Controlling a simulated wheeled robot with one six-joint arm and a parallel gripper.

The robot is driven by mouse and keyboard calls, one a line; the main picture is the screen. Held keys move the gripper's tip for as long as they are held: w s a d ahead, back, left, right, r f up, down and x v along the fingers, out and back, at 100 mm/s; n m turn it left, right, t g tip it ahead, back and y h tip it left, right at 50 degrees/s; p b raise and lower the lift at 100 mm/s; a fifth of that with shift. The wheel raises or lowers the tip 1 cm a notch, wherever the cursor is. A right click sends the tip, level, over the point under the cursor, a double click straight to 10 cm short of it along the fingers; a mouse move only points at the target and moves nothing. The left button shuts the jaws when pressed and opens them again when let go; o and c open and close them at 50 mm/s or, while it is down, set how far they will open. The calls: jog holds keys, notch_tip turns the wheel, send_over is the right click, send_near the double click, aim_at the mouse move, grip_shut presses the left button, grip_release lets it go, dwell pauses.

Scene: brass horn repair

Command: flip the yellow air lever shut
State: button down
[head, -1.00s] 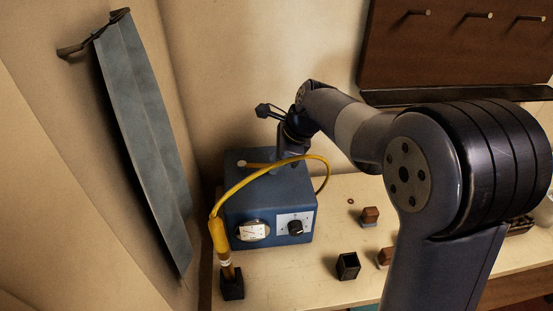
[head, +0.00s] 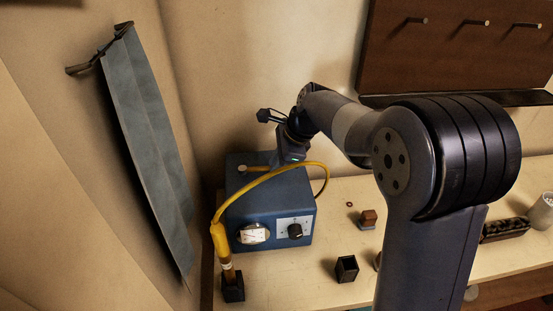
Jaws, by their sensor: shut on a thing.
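The yellow air lever (head: 257,167) lies across the top of the blue box (head: 270,203) in the head view, with a pale round cap at its left end. My gripper (head: 276,163) points down over the box top at the lever's right end and is shut on it. The fingertips are small and dark here, and the lever's gripped end is partly hidden.
A yellow hose (head: 253,185) arches over the box to a torch upright in a dark holder (head: 233,288). A small open dark box (head: 347,268) and a brown block (head: 368,217) stand on the bench. A grey-blue apron (head: 150,150) hangs left.

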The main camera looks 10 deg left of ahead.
jog(key=shift+w+n, duration=0.25)
jog(key=shift+n, duration=0.05)
jog(key=c, duration=1.5)
grip_release()
jog(key=shift+o, duration=0.2)
jog(key=w+v, duration=0.1)
jog(key=v, duration=0.9)
jog(key=shift+s+d+r+b, duration=0.15)
jog(key=shift+s+r+b, duration=0.2)
jog(key=shift+s, duration=0.15)
jog(key=shift+f, duration=0.1)
jog(key=x, duration=1.1)
jog(key=shift+s+p, duration=0.15)
jog(key=shift+p, duration=0.2)
jog(key=shift+s+m+b, duration=0.1)
jog(key=shift+m+b, duration=0.3)
jog(key=shift+b, duration=0.2)
jog(key=shift+s+m+t+b, duration=0.3)
jog(key=shift+s+m+b, duration=0.15)
jog(key=shift+m+b, duration=0.05)
